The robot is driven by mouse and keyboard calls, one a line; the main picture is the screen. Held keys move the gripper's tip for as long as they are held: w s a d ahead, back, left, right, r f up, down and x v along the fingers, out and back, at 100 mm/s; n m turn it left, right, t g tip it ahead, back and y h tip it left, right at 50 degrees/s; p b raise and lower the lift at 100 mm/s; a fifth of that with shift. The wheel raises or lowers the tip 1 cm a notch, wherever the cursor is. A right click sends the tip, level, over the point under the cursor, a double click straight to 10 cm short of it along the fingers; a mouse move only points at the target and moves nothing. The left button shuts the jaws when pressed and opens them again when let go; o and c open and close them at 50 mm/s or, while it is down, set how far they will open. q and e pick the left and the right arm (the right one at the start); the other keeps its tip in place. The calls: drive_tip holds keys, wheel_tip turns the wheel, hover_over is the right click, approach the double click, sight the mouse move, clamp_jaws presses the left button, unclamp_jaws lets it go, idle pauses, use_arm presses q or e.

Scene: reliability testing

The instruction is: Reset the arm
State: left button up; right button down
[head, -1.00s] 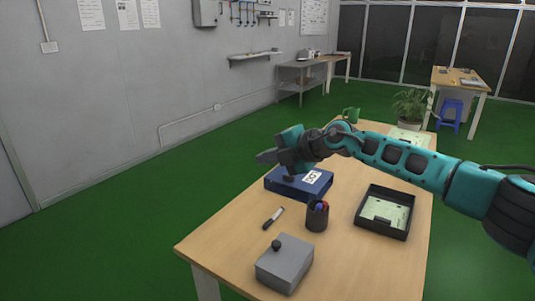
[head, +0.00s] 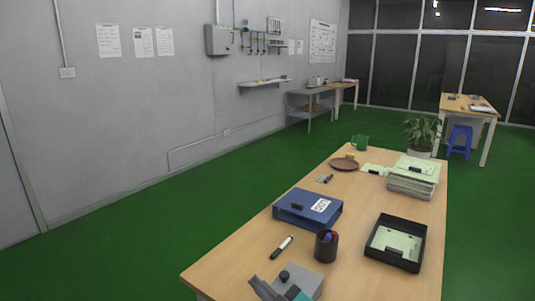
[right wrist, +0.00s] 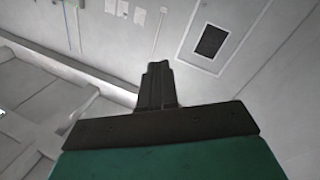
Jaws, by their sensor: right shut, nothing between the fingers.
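My right gripper (head: 256,282) shows at the bottom edge of the head view, with a bit of teal arm (head: 296,294) beside it. It is in front of the grey box with a black knob (head: 306,278) and partly covers it. In the right wrist view the dark fingers (right wrist: 157,72) are together and empty, with grey wall and other surfaces behind them. Most of the right arm is out of the head view. My left gripper is not in view.
Green floor lies open to the left.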

drive_tip(key=s+d+f+m+g+h, duration=0.3)
drive_tip(key=s+d+f+m+h, duration=0.7)
drive_tip(key=s+d+f, duration=0.7)
drive_tip(key=s+d, duration=0.2)
drive_tip(key=s, duration=0.1)
drive_tip(key=shift+f+m, duration=0.25)
drive_tip(key=shift+m, duration=0.15)
drive_tip(key=shift+s, duration=0.1)
